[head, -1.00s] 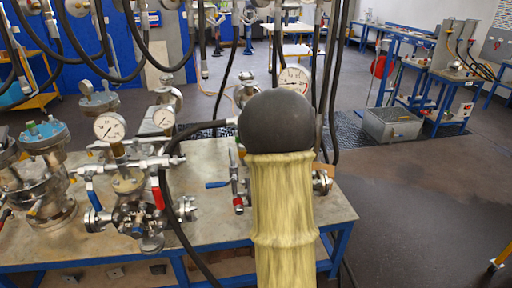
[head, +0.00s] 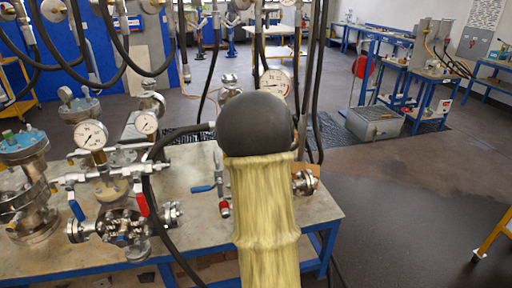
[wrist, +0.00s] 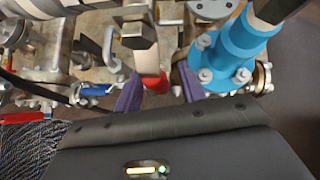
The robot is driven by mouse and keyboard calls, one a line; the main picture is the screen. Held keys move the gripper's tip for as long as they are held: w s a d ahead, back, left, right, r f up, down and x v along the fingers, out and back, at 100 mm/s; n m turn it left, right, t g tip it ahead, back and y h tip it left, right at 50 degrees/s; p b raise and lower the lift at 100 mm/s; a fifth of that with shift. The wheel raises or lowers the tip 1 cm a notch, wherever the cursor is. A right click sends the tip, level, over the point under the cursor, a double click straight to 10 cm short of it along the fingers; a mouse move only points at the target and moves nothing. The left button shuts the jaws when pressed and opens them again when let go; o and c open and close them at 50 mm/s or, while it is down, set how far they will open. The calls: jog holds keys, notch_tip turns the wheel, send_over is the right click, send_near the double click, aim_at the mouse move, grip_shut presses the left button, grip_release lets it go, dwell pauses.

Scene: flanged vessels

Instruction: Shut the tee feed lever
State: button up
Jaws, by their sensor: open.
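In the wrist view my gripper (wrist: 158,92) is open. Its two purple fingers stand either side of a red lever grip (wrist: 155,83), below a metal bar; I cannot tell whether they touch it. A blue lever (wrist: 98,90) lies just left of the fingers. In the head view a blue lever (head: 202,189) and a red-tipped lever (head: 224,208) sit on piping at the bench's middle. My sleeved arm hides my gripper there. No label shows which lever is the tee feed lever.
A blue flanged part (wrist: 235,50) stands close right of the fingers. Another red lever (head: 142,205) and dark blue lever (head: 77,211) sit on the left vessel. A black hose (head: 158,215) crosses the bench (head: 190,240).

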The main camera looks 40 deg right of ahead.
jog(key=p+v, duration=0.1)
jog(key=v, duration=1.6)
jog(key=shift+s+p, duration=0.3)
jog(key=shift+p, duration=0.05)
jog(key=shift+w, duration=0.15)
dwell(0.3)
